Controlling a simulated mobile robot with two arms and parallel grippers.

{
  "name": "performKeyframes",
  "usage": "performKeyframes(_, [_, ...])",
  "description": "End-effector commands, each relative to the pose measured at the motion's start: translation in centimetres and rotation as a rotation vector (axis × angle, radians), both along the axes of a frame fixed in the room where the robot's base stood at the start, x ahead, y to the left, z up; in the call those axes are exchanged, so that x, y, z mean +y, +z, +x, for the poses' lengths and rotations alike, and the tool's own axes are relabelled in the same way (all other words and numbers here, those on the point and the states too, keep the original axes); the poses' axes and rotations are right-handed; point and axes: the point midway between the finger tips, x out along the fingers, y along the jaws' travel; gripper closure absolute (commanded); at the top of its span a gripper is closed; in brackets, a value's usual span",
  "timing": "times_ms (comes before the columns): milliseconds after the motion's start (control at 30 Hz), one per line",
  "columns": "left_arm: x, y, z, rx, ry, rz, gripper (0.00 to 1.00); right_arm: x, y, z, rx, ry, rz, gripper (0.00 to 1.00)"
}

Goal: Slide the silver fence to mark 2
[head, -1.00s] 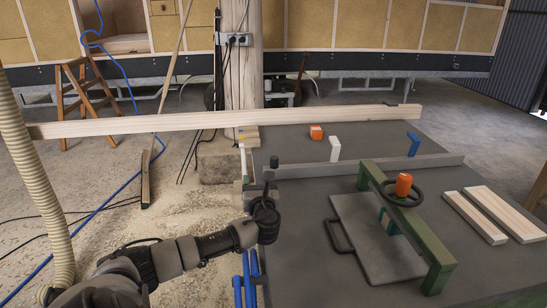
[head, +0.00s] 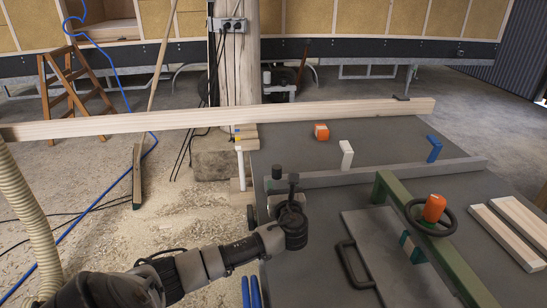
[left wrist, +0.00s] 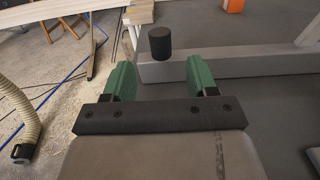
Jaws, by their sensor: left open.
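The silver fence (head: 385,174) is a long grey bar lying across the dark table, with a black knob (head: 277,173) at its left end. In the left wrist view the fence (left wrist: 240,65) crosses ahead and the knob (left wrist: 160,42) stands beyond the gap between my fingers. My left gripper (head: 292,184) is just in front of the knob, by the table's left edge. Its green fingers (left wrist: 162,80) are apart with nothing between them. Small coloured marks (head: 238,134) show at the left edge behind the fence; I cannot read which is mark 2. My right gripper is out of view.
Orange (head: 321,131), white (head: 346,154) and blue (head: 434,149) blocks stand behind the fence. A long wooden beam (head: 200,120) lies across the back. A green frame with a black handwheel (head: 431,217) spans the front right. Loose boards (head: 508,225) lie at right.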

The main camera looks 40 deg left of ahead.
Motion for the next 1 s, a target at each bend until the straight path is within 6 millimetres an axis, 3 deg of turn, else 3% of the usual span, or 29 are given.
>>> performKeyframes(167, [0.9, 0.0, 0.7, 0.0, 0.002, 0.001, 0.42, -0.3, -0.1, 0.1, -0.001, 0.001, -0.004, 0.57])
performKeyframes(600, [7.0, -0.1, 5.6, 0.0, 0.003, 0.0, 0.42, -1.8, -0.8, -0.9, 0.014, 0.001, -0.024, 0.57])
performKeyframes(1000, [8.5, -0.1, 6.8, 0.0, 0.0, 0.0, 0.42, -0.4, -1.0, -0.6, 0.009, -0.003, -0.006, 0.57])
